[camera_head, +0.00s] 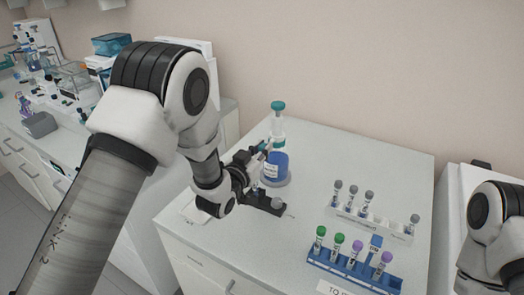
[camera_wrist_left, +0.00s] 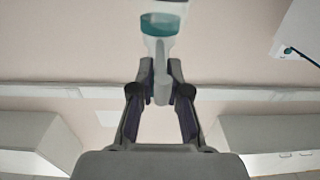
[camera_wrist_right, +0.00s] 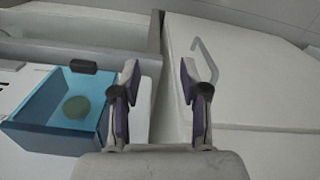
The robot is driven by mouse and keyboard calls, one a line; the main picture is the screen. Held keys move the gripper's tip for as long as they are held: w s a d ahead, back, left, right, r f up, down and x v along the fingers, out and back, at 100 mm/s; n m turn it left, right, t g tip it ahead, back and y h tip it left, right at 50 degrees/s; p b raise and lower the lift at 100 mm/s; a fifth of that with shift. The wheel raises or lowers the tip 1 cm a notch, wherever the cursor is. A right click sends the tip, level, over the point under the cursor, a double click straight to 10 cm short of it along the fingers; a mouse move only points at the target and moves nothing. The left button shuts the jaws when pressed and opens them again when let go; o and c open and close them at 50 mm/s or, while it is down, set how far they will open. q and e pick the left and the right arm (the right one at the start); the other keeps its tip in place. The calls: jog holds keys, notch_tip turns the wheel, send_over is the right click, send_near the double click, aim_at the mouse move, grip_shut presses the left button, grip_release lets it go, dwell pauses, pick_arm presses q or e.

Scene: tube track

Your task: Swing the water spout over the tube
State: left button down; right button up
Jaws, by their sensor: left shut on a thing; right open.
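A water dispenser (camera_head: 276,165) with a blue lower part, a clear neck and a teal cap stands near the back left of the white table. My left gripper (camera_head: 262,154) is beside its neck. In the left wrist view the left gripper (camera_wrist_left: 161,80) is shut on a slim grey piece, apparently the spout (camera_wrist_left: 161,64), below a teal and white part (camera_wrist_left: 160,22). A small black holder (camera_head: 266,203) stands in front of the dispenser; my gripper partly hides it, and I cannot make out the tube clearly. My right gripper (camera_wrist_right: 158,85) is open and empty.
A blue rack (camera_head: 350,272) with several green- and purple-capped tubes stands at the table's front right. A white rack (camera_head: 370,222) with grey-capped tubes is behind it. A blue bin (camera_wrist_right: 45,125) shows in the right wrist view. The table's back right is clear.

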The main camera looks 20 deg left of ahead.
pick_arm(q)
jog(key=shift+r, duration=0.15)
jog(key=c, duration=1.1)
grip_release()
jog(key=shift+w, duration=0.1)
jog(key=shift+d, duration=0.15)
jog(key=v, duration=1.2)
